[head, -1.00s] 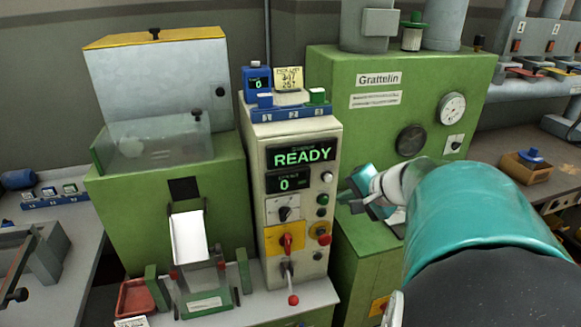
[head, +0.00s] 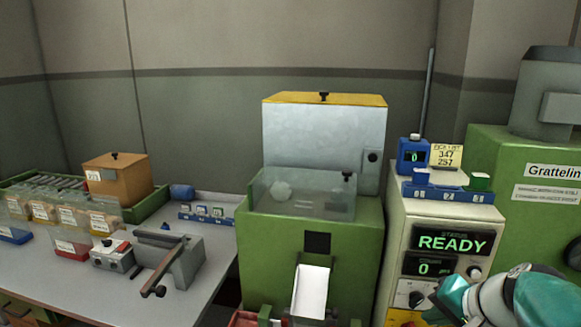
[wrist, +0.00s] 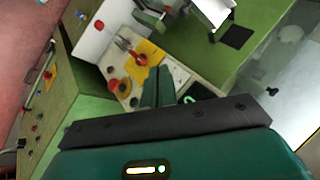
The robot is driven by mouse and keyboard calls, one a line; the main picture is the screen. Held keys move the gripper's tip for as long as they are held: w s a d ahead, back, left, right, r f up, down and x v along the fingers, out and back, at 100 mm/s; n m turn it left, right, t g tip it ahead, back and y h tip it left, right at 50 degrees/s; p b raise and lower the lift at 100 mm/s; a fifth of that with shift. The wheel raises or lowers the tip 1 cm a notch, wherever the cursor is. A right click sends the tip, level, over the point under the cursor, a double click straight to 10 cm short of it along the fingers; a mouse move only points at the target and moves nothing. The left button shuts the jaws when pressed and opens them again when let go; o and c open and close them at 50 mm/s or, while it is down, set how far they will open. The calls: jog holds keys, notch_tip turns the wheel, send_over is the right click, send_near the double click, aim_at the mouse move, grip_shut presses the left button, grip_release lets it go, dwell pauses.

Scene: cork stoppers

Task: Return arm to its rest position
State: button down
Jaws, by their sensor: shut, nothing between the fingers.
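My gripper (head: 436,306) shows at the lower right of the head view, on my teal and white arm. It is in front of the cream control panel (head: 397,240), whose screens read READY and 0. In the wrist view my gripper (wrist: 158,86) shows its dark fingers shut together with nothing between them. Beyond them lies the control panel (wrist: 119,57) with its yellow patch and red knobs. Whether the fingers touch the panel I cannot tell; they look apart from it. Most of my arm is out of the head view.
A green machine (head: 270,262) with a clear hopper (head: 275,200) stands left of the panel. Another green cabinet (head: 492,160) is on the right. A grey bench (head: 90,268) at left holds a clamp device (head: 178,262), labelled containers and a wooden box (head: 118,180).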

jog(key=s+a+n+h, duration=0.1)
jog(key=s+a+n, duration=0.3)
jog(key=a, duration=0.3)
jog(key=s+a+n+g+h, duration=0.1)
jog(key=s+a+n, duration=0.3)
jog(key=a+n, duration=0.1)
jog(key=shift+a+f+g, duration=0.25)
jog(key=shift+a+g, duration=0.05)
jog(key=shift+a, duration=0.6)
